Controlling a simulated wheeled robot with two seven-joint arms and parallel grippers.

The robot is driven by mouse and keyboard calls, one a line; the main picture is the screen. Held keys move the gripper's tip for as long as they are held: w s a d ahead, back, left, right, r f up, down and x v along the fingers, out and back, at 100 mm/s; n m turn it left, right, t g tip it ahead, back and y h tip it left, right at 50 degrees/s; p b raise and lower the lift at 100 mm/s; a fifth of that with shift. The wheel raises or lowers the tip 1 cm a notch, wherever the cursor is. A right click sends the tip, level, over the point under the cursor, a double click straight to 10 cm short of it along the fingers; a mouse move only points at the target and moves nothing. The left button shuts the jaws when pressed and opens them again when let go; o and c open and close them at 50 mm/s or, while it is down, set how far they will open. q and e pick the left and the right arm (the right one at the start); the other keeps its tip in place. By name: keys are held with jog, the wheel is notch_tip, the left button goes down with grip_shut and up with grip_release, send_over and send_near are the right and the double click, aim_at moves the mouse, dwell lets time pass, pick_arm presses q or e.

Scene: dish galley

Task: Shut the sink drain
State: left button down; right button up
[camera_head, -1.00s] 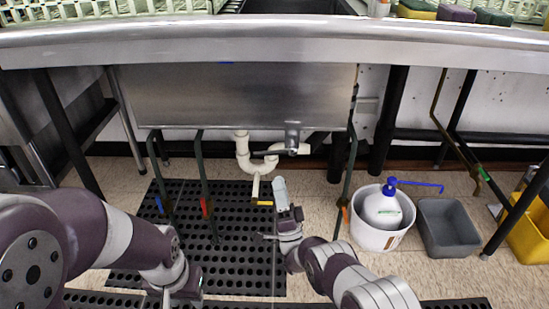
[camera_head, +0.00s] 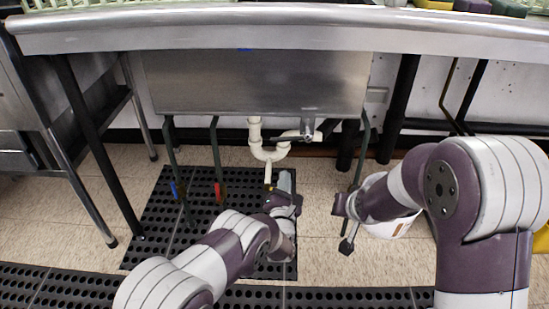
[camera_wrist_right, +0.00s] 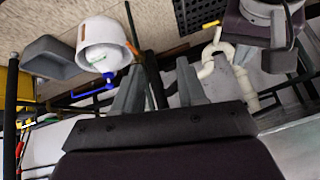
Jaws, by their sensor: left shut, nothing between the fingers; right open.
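The steel sink basin (camera_head: 255,82) hangs under the counter. White drain pipe with a curved trap (camera_head: 262,150) comes down from it. A grey metal drain fitting (camera_head: 308,130) sits at the basin's lower edge, right of the trap. It is too small to tell how its handle stands. My left gripper (camera_head: 284,182) is shut and empty, pointing up, below and right of the trap. My right gripper (camera_head: 344,225) is open and empty, to the right of the left one, apart from the fitting. Its fingers (camera_wrist_right: 160,90) show in the right wrist view, with the trap (camera_wrist_right: 214,58) beyond.
Dark upright pipes with blue (camera_head: 178,190) and red (camera_head: 219,192) handles stand left of the trap. A white bucket (camera_head: 388,225) is partly behind my right arm; the wrist view shows it with a grey bin (camera_wrist_right: 48,60). A black perforated mat (camera_head: 165,222) covers the floor.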

aim_at(290, 138)
pick_arm(q)
jog(key=s+n+t+y, duration=0.2)
jog(key=s+n+t, duration=0.3)
jog(key=s+n, duration=0.4)
jog(key=w+a+r+n+b, duration=0.1)
jog(key=w+r+b, duration=0.2)
jog(key=w+r, duration=0.5)
jog(key=shift+w+a+r+b, duration=0.2)
jog(key=shift+w+r+b, duration=0.15)
jog(key=shift+w, duration=0.55)
pick_arm(e)
jog(key=s+d+f+n+g, duration=0.1)
jog(key=s+f+g, duration=0.1)
jog(key=s, duration=0.8)
jog(key=s+d+f+n+g, duration=0.1)
jog(key=s+g, duration=0.3)
jog(key=s, duration=0.6)
jog(key=shift+s+d+f+h, duration=0.2)
jog(key=shift+s+f+h, duration=0.1)
jog(key=shift+f, duration=0.2)
